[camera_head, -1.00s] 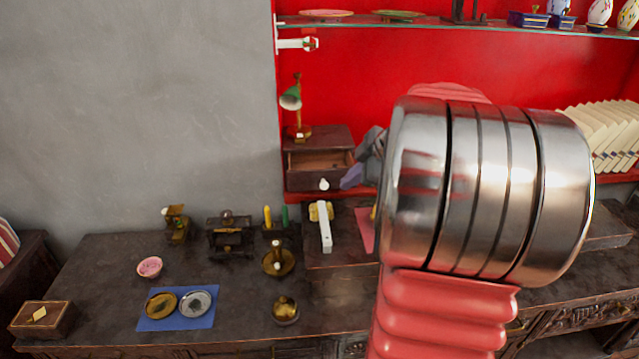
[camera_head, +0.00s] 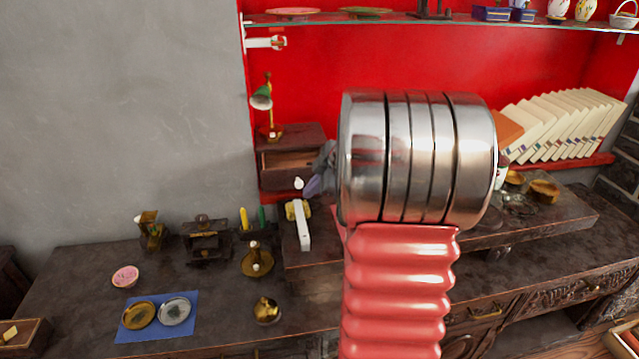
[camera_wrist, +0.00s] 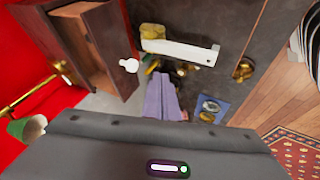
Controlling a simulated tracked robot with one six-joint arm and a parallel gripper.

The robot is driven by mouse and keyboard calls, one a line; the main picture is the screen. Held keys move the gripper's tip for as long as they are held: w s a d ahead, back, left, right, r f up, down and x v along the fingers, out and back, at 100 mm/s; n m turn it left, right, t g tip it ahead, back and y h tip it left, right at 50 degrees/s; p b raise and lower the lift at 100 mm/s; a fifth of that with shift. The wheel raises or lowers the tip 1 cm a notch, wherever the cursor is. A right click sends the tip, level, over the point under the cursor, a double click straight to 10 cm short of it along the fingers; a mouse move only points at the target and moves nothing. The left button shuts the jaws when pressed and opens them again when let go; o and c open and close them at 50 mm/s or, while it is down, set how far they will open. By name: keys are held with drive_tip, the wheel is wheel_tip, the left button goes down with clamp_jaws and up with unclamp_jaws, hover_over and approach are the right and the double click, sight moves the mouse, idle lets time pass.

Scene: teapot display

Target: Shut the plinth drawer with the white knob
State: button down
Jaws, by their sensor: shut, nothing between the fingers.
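The small dark wooden plinth (camera_head: 290,136) stands against the red back panel, with a green lamp on top. Its drawer (camera_head: 278,185) is pulled out, with part of the inside visible. The white knob (camera_head: 298,183) is on the drawer front. In the wrist view the drawer (camera_wrist: 112,50) stands out from the plinth (camera_wrist: 72,45), and the knob (camera_wrist: 129,65) points right. My gripper (camera_head: 313,186) is shut and empty, just right of the knob. In the wrist view its purple fingers (camera_wrist: 160,92) are below and right of the knob, seemingly apart from it.
A white bar-shaped object with a yellow part (camera_head: 302,225) lies just in front of the drawer. A green lamp (camera_head: 262,98) stands on the plinth. Candles (camera_head: 262,217), brass pieces and a blue mat (camera_head: 128,334) are on the counter. A glass shelf (camera_head: 400,20) runs above.

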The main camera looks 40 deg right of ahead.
drive_tip(key=w, duration=0.1)
drive_tip(key=w+d+f, duration=0.1)
drive_tip(key=w, duration=0.1)
drive_tip(key=w+d+f, duration=0.1)
drive_tip(key=w, duration=0.1)
idle(0.5)
